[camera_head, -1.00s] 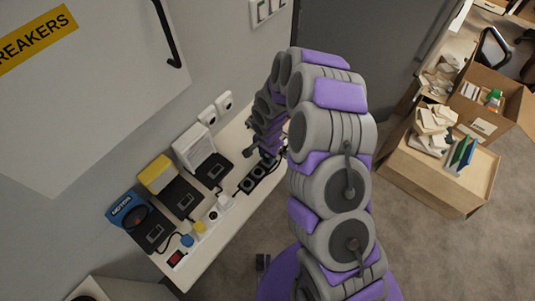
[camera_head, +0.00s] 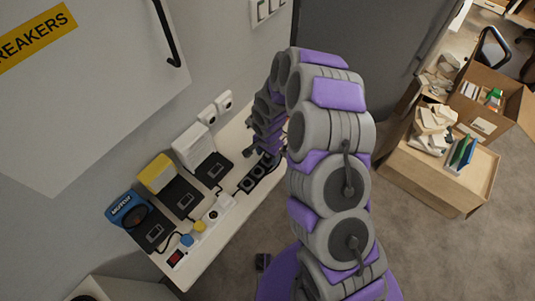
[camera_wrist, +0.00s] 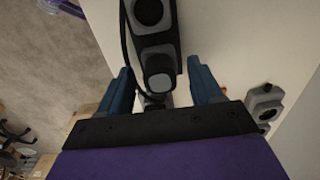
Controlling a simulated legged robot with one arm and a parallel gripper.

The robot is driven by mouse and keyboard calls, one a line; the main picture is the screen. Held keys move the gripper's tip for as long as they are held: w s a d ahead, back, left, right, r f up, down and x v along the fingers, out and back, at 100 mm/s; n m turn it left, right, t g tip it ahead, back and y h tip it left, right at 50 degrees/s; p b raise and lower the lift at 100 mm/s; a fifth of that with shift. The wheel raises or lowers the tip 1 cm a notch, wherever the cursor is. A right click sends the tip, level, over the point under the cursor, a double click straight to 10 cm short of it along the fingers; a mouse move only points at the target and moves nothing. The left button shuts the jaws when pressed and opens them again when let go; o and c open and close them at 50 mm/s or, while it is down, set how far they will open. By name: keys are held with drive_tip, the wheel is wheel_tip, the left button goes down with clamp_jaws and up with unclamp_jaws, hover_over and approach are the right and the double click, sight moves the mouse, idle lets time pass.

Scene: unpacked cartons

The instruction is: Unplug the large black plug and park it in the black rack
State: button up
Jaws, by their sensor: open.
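In the wrist view my gripper (camera_wrist: 158,90) is open, with one blue finger on each side of a black plug-like body (camera_wrist: 158,72) with a grey end face. I take this to be the large black plug. A gap shows on each side of it, and a dark cable (camera_wrist: 126,50) curves along its left. My gripper's fingertips are hidden there.
The wall and breaker cabinet (camera_head: 100,90) border the left. A grey socket box (camera_wrist: 264,102) is right of my gripper.

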drive_tip(key=shift+r, duration=0.1)
wheel_tip(320, 180, up, 17)
drive_tip(key=p, duration=0.1)
drive_tip(key=shift+p, duration=0.4)
drive_tip(key=shift+r, duration=0.1)
drive_tip(key=s+d+r+n+b, duration=0.1)
drive_tip(key=s+d+r+n, duration=0.1)
drive_tip(key=s+d+r, duration=0.4)
drive_tip(key=s+d+r+n+g, duration=0.15)
drive_tip(key=s+r, duration=0.25)
drive_tip(key=s, duration=0.5)
drive_tip(key=s+d+r+n+b, duration=0.1)
drive_tip(key=s+d+r+n, duration=0.2)
drive_tip(key=s+d+r, duration=0.3)
drive_tip(key=s+n, duration=0.1)
drive_tip(key=s, duration=1)
drive_tip(key=shift+d+f, duration=0.25)
drive_tip(key=shift+f, duration=0.05)
